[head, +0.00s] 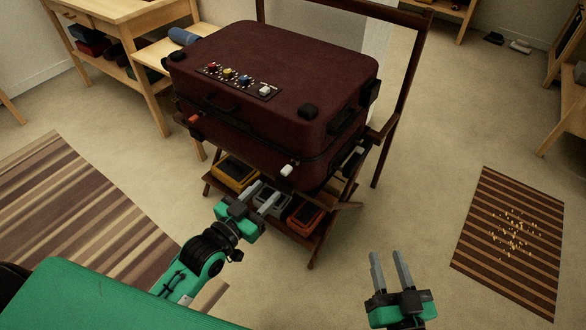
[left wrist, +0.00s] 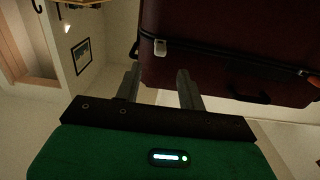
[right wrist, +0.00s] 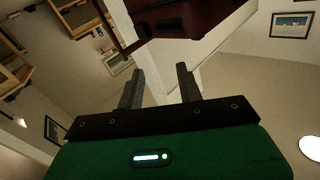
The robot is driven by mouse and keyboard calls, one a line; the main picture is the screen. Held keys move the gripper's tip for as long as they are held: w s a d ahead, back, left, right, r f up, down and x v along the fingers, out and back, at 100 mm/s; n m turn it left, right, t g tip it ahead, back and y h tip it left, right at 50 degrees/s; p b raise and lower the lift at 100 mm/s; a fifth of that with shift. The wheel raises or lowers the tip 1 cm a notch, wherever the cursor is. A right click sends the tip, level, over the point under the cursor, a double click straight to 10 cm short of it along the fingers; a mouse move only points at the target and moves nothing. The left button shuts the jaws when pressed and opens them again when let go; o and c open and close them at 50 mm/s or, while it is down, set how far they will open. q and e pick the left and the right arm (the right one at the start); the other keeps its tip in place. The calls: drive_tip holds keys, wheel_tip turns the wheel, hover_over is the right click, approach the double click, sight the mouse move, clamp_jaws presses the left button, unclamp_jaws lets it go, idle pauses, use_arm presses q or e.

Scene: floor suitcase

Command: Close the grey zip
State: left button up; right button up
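A dark red suitcase (head: 270,75) lies closed-lidded on a dark wooden stand. A zip line runs around its side. A light grey zip pull (head: 287,170) sits on that line near the front right corner; it also shows in the left wrist view (left wrist: 160,47). An orange-red pull (head: 193,118) sits at the front left; its edge shows in the left wrist view (left wrist: 313,82). My left gripper (head: 265,189) is open and empty, below and left of the grey pull, apart from it. My right gripper (head: 387,253) is open and empty over the floor, right of the stand.
The stand (head: 318,247) has a low shelf with a yellow box (head: 235,172), a grey box (head: 272,203) and an orange box (head: 305,215). Wooden shelving (head: 150,55) stands behind left. A striped mat (head: 510,240) with scattered bits lies right. Floor between is clear.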

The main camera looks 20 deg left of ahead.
sight(290, 166)
use_arm(q)
drive_tip(key=b+x, duration=0.1)
drive_tip(key=x, duration=0.8)
drive_tip(key=shift+w+f, duration=0.1)
drive_tip(key=shift+f, duration=0.05)
drive_tip(key=shift+b+x, duration=0.35)
drive_tip(key=shift+x, duration=0.6)
use_arm(e)
wheel_tip(290, 166, up, 8)
drive_tip(key=w+d+t, duration=0.1)
drive_tip(key=d+t, duration=0.1)
drive_tip(key=t, duration=0.3)
drive_tip(key=shift+w+d+r, duration=0.15)
drive_tip(key=shift+d+r, duration=0.05)
use_arm(q)
drive_tip(key=shift+c, duration=0.4)
clamp_jaws()
